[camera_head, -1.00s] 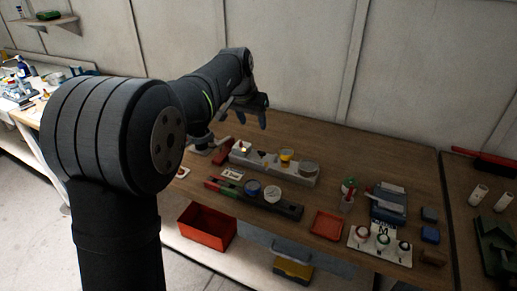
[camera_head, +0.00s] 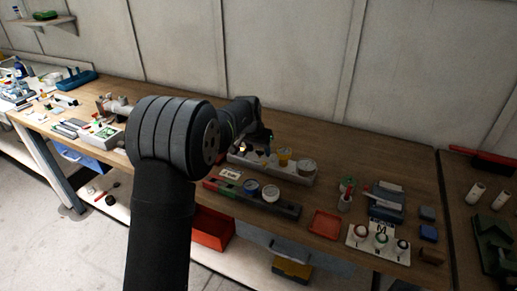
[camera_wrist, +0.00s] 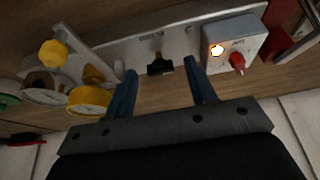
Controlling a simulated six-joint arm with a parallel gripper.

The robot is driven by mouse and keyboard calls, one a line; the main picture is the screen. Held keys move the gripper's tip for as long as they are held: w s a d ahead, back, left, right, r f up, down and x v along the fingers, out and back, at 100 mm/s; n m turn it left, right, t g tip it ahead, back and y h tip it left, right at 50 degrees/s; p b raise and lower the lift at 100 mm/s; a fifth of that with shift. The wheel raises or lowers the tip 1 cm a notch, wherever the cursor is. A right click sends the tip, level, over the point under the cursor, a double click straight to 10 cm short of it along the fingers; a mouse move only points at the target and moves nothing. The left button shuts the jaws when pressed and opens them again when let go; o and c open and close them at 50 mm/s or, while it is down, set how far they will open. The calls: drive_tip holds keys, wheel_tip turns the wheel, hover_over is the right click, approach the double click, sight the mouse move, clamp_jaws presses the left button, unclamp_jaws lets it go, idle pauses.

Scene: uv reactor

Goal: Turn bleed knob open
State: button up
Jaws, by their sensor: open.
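A grey metal rail (camera_wrist: 125,46) carries the reactor fittings; it also lies on the bench in the head view (camera_head: 240,160). A black knob (camera_wrist: 160,69) on a brass stem stands at its middle, between my fingertips in the wrist view. A yellow knob (camera_wrist: 52,53) and a yellow-rimmed round part (camera_wrist: 88,99) sit to the left. I cannot tell for sure which knob is the bleed knob. My gripper (camera_wrist: 157,76) is open, its two blue fingers apart and nothing held. Whether it touches the black knob is unclear. In the head view my arm partly hides the gripper.
A grey box (camera_wrist: 233,38) with a red knob (camera_wrist: 237,62) and a glowing lamp stands right of the fingers. In the head view, a dark tray (camera_head: 255,196) with round tins, a red tray (camera_head: 324,224) and a panel (camera_head: 378,243) lie on the bench.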

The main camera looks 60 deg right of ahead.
drive_tip(key=c, duration=1)
drive_tip(key=shift+n, duration=0.4)
drive_tip(key=n+t, duration=0.1)
drive_tip(key=n, duration=0.2)
drive_tip(key=shift+s+n+t, duration=0.25)
drive_tip(key=shift+n+t, duration=0.05)
drive_tip(key=shift+t, duration=0.1)
drive_tip(key=n, duration=0.2)
drive_tip(key=n+t+y, duration=0.1)
drive_tip(key=n, duration=0.1)
drive_tip(key=shift+s+d+n, duration=0.15)
drive_tip(key=shift+d+n, duration=0.05)
drive_tip(key=shift+n, duration=0.1)
drive_tip(key=n, duration=0.2)
drive_tip(key=n+t+y, duration=0.1)
drive_tip(key=n, duration=0.1)
drive_tip(key=shift+s+d+n+y, duration=0.1)
drive_tip(key=shift+d+n+y, duration=0.1)
drive_tip(key=shift+n+y, duration=0.1)
drive_tip(key=shift+d+n+t+y, duration=0.15)
drive_tip(key=shift+n+y, duration=0.3)
drive_tip(key=shift+n, duration=0.65)
drive_tip(key=shift+n+t+y, duration=0.25)
drive_tip(key=shift+n+y, duration=0.2)
drive_tip(key=shift+n, duration=0.65)
